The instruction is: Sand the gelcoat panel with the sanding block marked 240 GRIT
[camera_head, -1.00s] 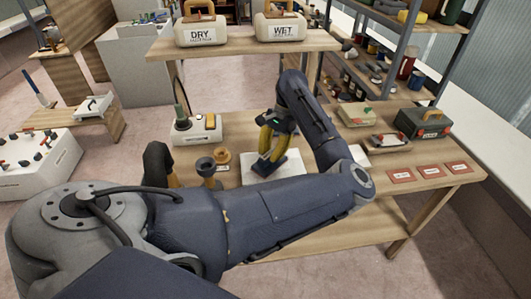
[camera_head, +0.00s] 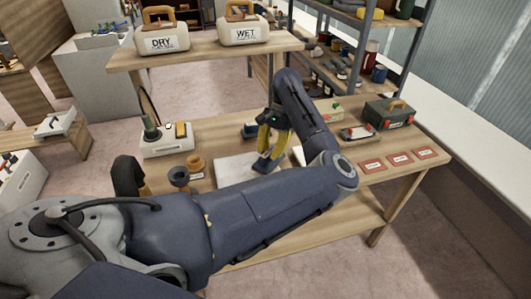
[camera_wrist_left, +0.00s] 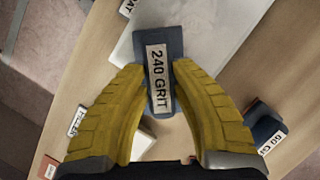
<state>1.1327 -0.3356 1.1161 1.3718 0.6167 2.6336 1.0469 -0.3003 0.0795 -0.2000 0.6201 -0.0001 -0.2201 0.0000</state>
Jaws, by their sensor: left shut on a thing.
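My left gripper (camera_head: 268,152) is shut on a dark blue sanding block (camera_wrist_left: 160,70), whose white label reads 240 GRIT in the left wrist view. In the head view the block (camera_head: 270,166) is low over the right part of the pale gelcoat panel (camera_head: 232,168). I cannot tell whether it touches. The panel lies on the wooden bench and shows in the left wrist view (camera_wrist_left: 215,20), behind the block. Part of it is hidden by my arm and gripper. My right gripper is not in view.
Another blue block (camera_wrist_left: 268,132), its label partly cut off, lies near the panel. A toolbox (camera_head: 388,113) and red cards (camera_head: 400,158) are on the right. DRY (camera_head: 162,42) and WET (camera_head: 244,34) containers stand behind.

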